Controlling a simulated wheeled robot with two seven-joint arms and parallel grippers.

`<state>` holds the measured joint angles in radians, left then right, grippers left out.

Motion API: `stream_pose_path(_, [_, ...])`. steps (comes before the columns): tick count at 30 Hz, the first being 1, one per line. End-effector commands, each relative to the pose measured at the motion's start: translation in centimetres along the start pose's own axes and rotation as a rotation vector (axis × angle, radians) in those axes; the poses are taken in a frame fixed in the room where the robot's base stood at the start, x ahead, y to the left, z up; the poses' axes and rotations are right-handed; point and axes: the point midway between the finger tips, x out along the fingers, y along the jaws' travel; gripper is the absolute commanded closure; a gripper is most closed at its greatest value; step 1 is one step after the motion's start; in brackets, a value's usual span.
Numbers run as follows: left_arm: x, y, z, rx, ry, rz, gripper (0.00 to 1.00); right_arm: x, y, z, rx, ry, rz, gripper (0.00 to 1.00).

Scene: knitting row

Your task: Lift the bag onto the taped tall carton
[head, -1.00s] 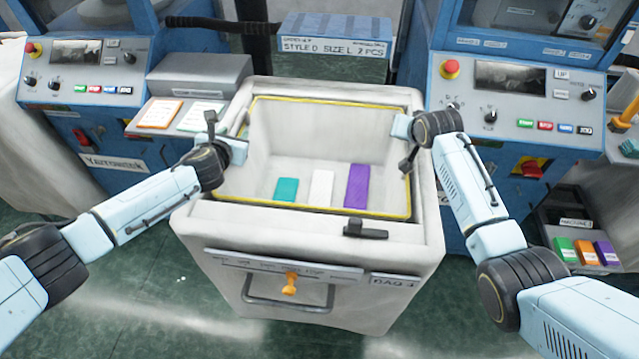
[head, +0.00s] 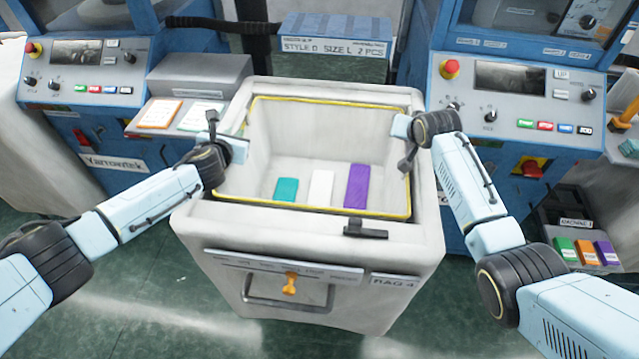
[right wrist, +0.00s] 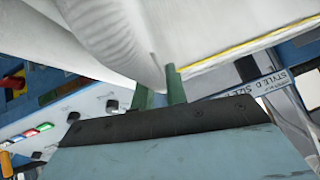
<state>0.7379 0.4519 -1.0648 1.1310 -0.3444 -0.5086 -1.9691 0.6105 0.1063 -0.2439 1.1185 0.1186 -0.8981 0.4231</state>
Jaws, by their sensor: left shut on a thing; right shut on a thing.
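The bag (head: 320,235) is a large pale grey-white soft-looking bin with a yellow line round its open mouth. It fills the middle of the head view and its front label reads like "BAG 4". A teal, a white and a purple block (head: 356,187) show inside. My left gripper (head: 238,148) is shut on the bag's left rim. My right gripper (head: 402,128) is shut on its right rim. In the right wrist view, the right gripper's green fingers (right wrist: 158,92) meet the pale bag (right wrist: 200,35). I cannot make out a taped tall carton.
Blue machines with control panels stand at left (head: 85,75) and right (head: 520,95). A blue box (head: 335,35) labelled "STYLE D SIZE L 2 PCS" is behind the bag. A small crate (head: 577,225) with coloured blocks sits at right. Green floor (head: 150,310) is bare at front left.

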Motion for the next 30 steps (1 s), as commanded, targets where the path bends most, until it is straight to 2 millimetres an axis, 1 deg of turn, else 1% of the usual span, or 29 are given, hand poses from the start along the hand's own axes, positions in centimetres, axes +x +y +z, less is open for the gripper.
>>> stream_pose_path(7, [0.0,0.0,0.2,0.000,-0.001,0.000,1.00,-0.1,-0.1,-0.2,0.000,0.002,-0.001,1.00])
stream_pose_path(11, [-0.2,0.1,0.6,0.000,-0.001,0.000,1.00,-0.4,-0.1,-0.5,0.000,0.002,-0.001,1.00])
stream_pose_path(24, [-1.6,0.8,4.0,0.001,-0.002,0.000,1.00,-3.0,-0.9,-3.1,0.000,0.003,-0.001,1.00])
stream_pose_path(30, [-1.9,1.0,4.7,0.001,-0.001,0.000,1.00,-3.6,-1.0,-3.6,0.000,0.003,-0.001,1.00])
